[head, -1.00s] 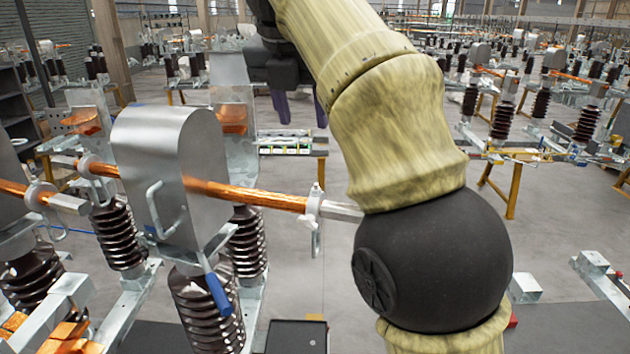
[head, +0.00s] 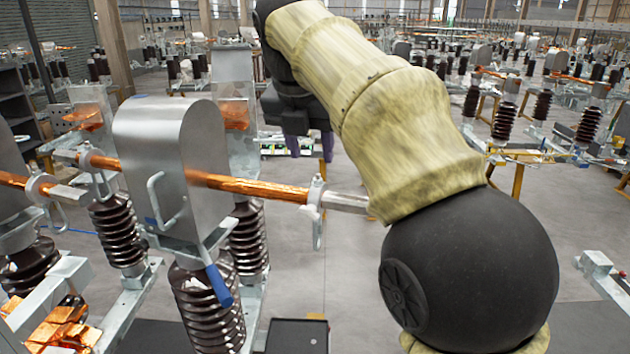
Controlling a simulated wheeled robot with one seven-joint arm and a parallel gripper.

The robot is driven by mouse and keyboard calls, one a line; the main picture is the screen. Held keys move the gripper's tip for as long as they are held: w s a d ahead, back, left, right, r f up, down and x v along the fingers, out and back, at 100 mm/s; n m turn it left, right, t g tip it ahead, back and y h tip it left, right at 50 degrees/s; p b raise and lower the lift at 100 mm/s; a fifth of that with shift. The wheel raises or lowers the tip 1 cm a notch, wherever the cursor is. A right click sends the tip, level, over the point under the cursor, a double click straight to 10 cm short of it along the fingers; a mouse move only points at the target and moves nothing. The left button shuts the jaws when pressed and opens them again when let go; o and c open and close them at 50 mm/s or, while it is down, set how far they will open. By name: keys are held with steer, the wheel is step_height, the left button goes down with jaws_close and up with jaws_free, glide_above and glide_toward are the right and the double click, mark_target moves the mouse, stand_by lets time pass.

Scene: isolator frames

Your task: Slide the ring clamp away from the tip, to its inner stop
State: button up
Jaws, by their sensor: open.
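The ring clamp (head: 315,205) is a pale metal ring with a hanging handle. It sits around the copper rod (head: 250,187), right where the rod meets its grey metal tip (head: 345,203). The rod runs left from there into a rounded metal housing (head: 165,150). My gripper (head: 310,146) hangs behind and above the clamp, with its dark purple fingers pointing down. It is open and apart from the clamp and rod. My arm covers the far right end of the tip.
The housing stands on brown ribbed insulators (head: 207,305). A blue-ended lever (head: 218,285) hangs at its front. Another ring clamp (head: 98,172) sits on the rod left of the housing. A dark box (head: 297,335) lies low in front. Open floor shows below the clamp.

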mark_target(317, 185)
steer(key=x, duration=0.7)
steer(key=shift+w+f+p, duration=0.15)
steer(key=shift+f+p, duration=0.15)
steer(key=shift+f, duration=0.05)
jaws_close()
